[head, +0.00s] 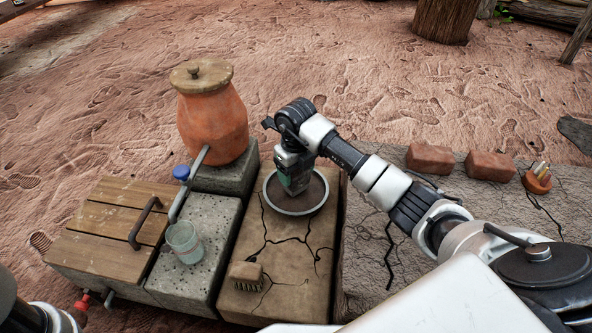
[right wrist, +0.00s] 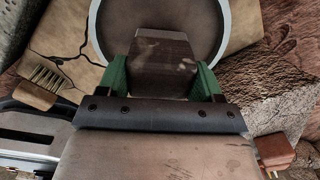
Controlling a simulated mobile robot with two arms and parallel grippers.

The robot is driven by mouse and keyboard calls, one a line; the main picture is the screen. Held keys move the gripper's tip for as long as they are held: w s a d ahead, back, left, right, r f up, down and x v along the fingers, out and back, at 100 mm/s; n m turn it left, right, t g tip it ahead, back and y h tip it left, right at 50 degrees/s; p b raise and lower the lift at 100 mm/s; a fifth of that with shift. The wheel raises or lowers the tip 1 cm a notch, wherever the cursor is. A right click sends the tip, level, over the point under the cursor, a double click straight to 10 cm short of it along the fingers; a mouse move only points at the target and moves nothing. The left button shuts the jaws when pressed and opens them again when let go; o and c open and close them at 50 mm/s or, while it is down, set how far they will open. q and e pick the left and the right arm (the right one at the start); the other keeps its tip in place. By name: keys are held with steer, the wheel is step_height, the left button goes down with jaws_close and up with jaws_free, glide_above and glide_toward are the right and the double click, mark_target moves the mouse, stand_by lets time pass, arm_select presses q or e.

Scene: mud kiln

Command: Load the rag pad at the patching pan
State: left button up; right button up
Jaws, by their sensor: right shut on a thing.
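The patching pan (head: 311,209) is a round dark pan with a pale grey rim on a cracked tan slab; it fills the top of the right wrist view (right wrist: 228,42). My right gripper (head: 294,190) points down over the pan. Its green fingers (right wrist: 162,78) are shut on a brown, block-like rag pad (right wrist: 160,55), seen in the right wrist view. The pad's lower end is over the pan's dark inside; I cannot tell whether it touches. In the head view the gripper hides the pad. My left gripper is out of view.
A brush (head: 246,275) lies on the slab's near part. Left are a glass (head: 184,243), a lidded clay pot (head: 212,122) with a spout and a wooden-topped box (head: 107,232). Right are two bricks (head: 430,158) (head: 490,166) and a small orange pot of tools (head: 537,178) on cracked stone.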

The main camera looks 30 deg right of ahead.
steer(key=shift+f, duration=0.45)
stand_by(1.1)
stand_by(1.8)
step_height(320, 180, up, 6)
steer(key=p, duration=0.6)
steer(key=shift+r+p, duration=0.35)
steer(key=shift+p, duration=0.25)
steer(key=shift+r, duration=0.15)
